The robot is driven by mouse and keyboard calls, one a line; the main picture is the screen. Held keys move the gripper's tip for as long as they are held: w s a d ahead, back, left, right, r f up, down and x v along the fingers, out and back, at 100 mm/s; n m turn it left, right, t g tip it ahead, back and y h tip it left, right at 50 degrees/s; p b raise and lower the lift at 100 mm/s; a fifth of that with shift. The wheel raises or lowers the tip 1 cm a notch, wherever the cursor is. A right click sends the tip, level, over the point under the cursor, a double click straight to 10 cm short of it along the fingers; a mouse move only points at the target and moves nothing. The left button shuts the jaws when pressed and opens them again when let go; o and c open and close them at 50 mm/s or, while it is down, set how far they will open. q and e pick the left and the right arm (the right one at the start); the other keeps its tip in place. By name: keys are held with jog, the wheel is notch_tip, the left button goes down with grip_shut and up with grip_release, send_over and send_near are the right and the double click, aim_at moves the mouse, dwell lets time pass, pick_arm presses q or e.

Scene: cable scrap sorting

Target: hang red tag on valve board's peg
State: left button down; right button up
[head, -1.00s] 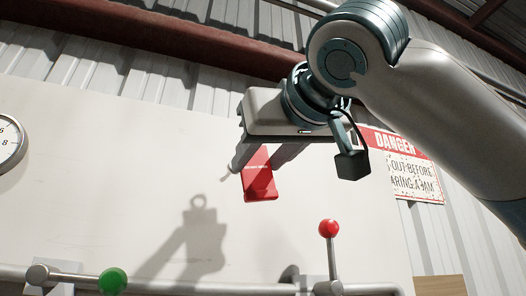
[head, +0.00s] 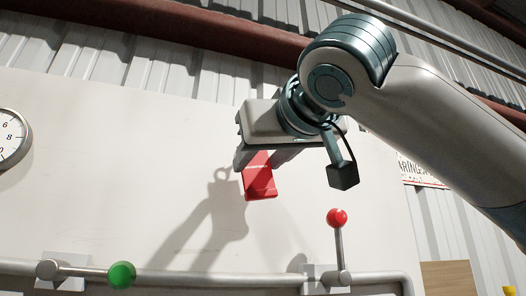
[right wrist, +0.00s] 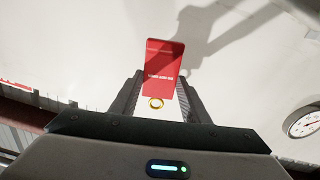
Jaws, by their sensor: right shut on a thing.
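The red tag (head: 260,178) is held in my right gripper (head: 270,156), in front of the white valve board (head: 100,170). I cannot make out the peg in either view. My left gripper is not in view.
A pipe (head: 200,281) runs along the board's lower part, with a green-knobbed lever (head: 121,275) at left and a red-knobbed lever (head: 337,218) standing up at right. A round gauge (head: 10,138) is at the left edge. A danger sign (head: 422,172) is partly behind my arm.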

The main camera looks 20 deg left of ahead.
aim_at(256, 171)
jog(key=shift+w+a, duration=0.25)
jog(key=shift+w, duration=0.1)
jog(key=shift+w+a+p, duration=0.25)
jog(key=shift+w+p, duration=0.1)
jog(key=shift+p, duration=0.1)
jog(key=shift+w+f, duration=0.1)
jog(key=shift+w+a+f, duration=0.15)
jog(key=shift+w+f, duration=0.05)
jog(key=shift+c, duration=1.4)
jog(key=shift+w+a+f+b, duration=0.4)
jog(key=shift+w+a, duration=0.1)
jog(key=shift+w, duration=0.15)
jog(key=shift+s+d+r, duration=0.15)
jog(key=shift+s, duration=0.15)
